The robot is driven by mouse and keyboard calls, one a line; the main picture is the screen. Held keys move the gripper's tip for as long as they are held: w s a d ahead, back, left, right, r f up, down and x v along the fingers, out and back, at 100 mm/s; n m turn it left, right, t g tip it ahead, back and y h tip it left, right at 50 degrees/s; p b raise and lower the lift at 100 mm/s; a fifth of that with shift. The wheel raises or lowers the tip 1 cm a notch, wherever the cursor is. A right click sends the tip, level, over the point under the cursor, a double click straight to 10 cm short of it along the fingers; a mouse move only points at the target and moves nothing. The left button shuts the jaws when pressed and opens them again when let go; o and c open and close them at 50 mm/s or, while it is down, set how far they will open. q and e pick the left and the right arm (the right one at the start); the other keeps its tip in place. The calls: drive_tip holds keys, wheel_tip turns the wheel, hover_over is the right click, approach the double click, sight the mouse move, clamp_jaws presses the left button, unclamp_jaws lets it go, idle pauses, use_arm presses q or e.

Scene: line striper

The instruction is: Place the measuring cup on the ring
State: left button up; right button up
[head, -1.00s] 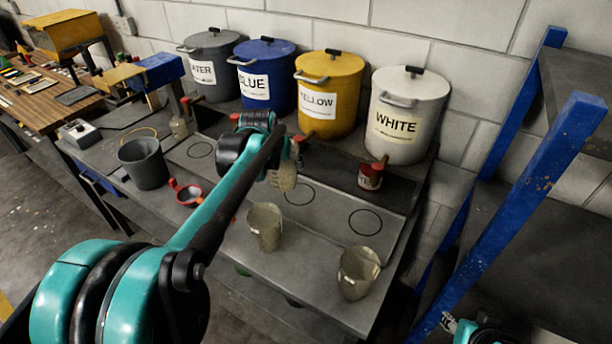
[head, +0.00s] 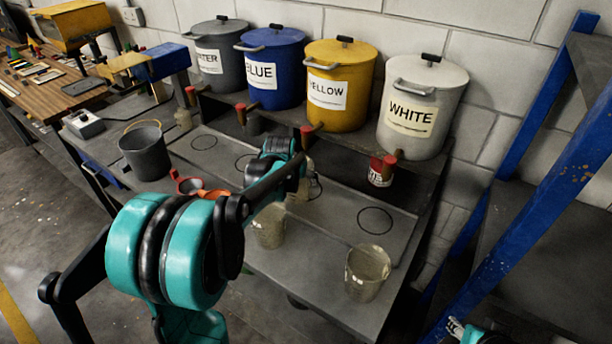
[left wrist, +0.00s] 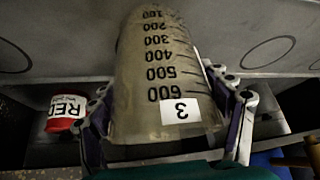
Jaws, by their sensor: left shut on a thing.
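A translucent measuring cup (left wrist: 160,85) with black graduations and a white "3" label fills the middle of the left wrist view. My left gripper (left wrist: 168,120) is shut on it, with a finger on each side. In the head view my left gripper (head: 292,180) is over the grey bench, and the cup is mostly hidden behind it. Black rings mark the bench. One ring (head: 315,188) is partly covered by the gripper, and another ring (head: 375,220) is clear to the right. I cannot tell whether the cup touches the bench. Part of my right gripper (head: 456,328) shows at the bottom edge.
Two more measuring cups stand near the front edge, one (head: 269,226) close to my left arm and one (head: 367,272) at right. A red can (head: 381,172) is below the white bucket (head: 424,105). A dark pail (head: 146,150) stands left. A blue post (head: 540,200) rises at right.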

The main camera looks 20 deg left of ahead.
use_arm(q)
drive_tip(key=shift+w+d, duration=0.15)
drive_tip(key=shift+w, duration=0.9)
drive_tip(key=w, duration=0.2)
drive_tip(key=b, duration=0.1)
drive_tip(key=shift+w+d, duration=0.25)
drive_tip(key=shift+w, duration=0.15)
drive_tip(key=shift+w+f+b, duration=0.1)
drive_tip(key=shift+f+b, duration=0.45)
drive_tip(key=shift+f, duration=0.15)
drive_tip(key=shift+r, duration=0.15)
drive_tip(key=o, duration=1.3)
drive_tip(key=shift+c, duration=0.2)
